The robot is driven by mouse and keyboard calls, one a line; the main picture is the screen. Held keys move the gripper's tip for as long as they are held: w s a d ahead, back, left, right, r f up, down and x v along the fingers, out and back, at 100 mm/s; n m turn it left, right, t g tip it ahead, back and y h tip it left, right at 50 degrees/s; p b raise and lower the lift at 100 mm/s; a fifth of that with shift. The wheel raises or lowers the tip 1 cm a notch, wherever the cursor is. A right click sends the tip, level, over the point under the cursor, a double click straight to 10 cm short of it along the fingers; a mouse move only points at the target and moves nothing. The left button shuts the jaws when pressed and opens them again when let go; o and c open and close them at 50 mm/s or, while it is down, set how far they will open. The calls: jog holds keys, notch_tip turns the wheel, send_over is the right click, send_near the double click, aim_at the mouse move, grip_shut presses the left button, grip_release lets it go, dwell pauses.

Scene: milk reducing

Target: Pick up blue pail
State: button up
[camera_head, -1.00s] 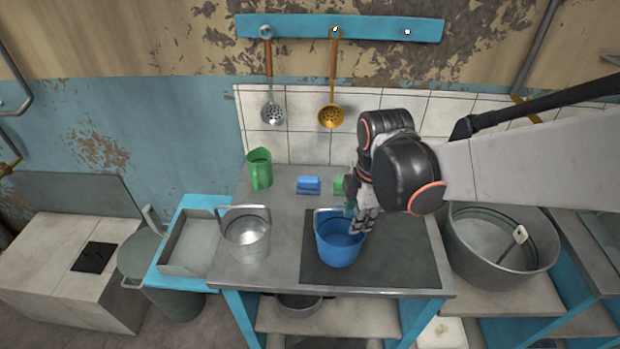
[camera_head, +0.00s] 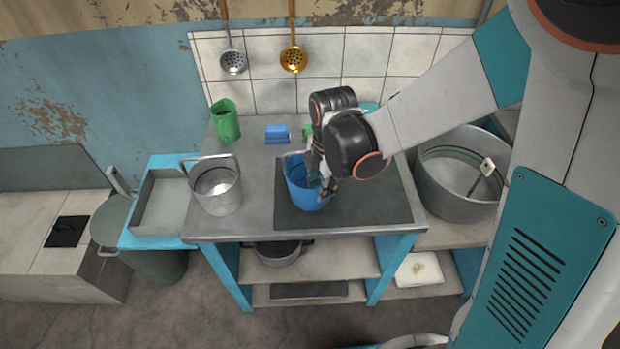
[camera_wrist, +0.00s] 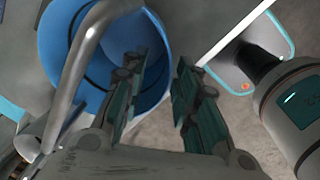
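The blue pail (camera_head: 300,190) stands upright on the dark mat on the table in the head view. My gripper (camera_head: 322,185) is at its right side, overlapping its rim and hiding part of the opening. In the wrist view the blue pail (camera_wrist: 62,50) fills the upper left, with its grey metal handle (camera_wrist: 84,55) crossing in front. My gripper (camera_wrist: 158,95) is open there. One finger is over the pail's opening and the other is beyond its right wall. The wall lies between them, and I see a gap beside it. I cannot tell whether either finger touches the wall.
A metal bucket (camera_head: 216,190) stands left of the dark mat (camera_head: 370,195). A green jug (camera_head: 225,120) and a blue block (camera_head: 277,133) are behind. A large metal pot (camera_head: 458,190) stands to the right. The mat's front right is clear.

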jog(key=f+b, duration=0.1)
jog(key=f, duration=0.2)
jog(key=f+b, duration=0.1)
jog(key=f, duration=0.1)
jog(key=shift+w+d+f+b, duration=0.1)
jog(key=shift+w+d+b, duration=0.05)
jog(key=shift+w+b, duration=0.15)
jog(key=shift+c, duration=0.3)
grip_shut()
